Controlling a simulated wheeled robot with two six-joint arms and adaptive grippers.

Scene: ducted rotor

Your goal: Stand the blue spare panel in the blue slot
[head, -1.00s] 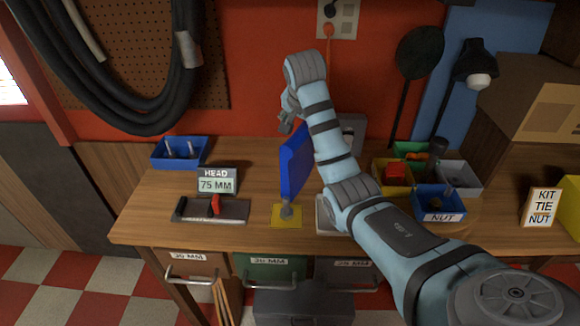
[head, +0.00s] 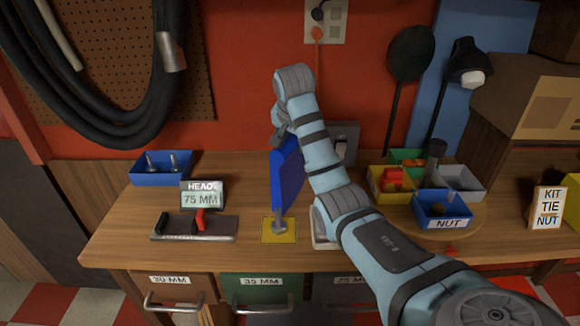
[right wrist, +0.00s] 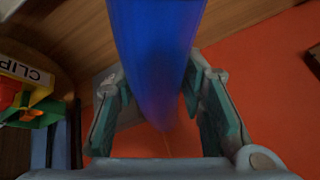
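The blue spare panel (head: 287,178) stands upright on edge near the middle of the bench, just behind a yellow square with a grey metal piece on it. My right gripper (head: 279,139) is at the panel's top edge. In the right wrist view the panel (right wrist: 160,55) runs between the two spread fingers of my right gripper (right wrist: 162,100). A narrow gap seems to show beside the left finger, so the fingers look open around the panel. I cannot make out a blue slot; my right arm hides part of the bench. My left gripper is not in view.
The yellow square (head: 279,229) lies before the panel. A gauge (head: 195,227) with a red slider and a 75 MM display (head: 202,199) stand left. A blue bolt tray (head: 160,168) is behind them. Bins, including a NUT bin (head: 448,209), stand right.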

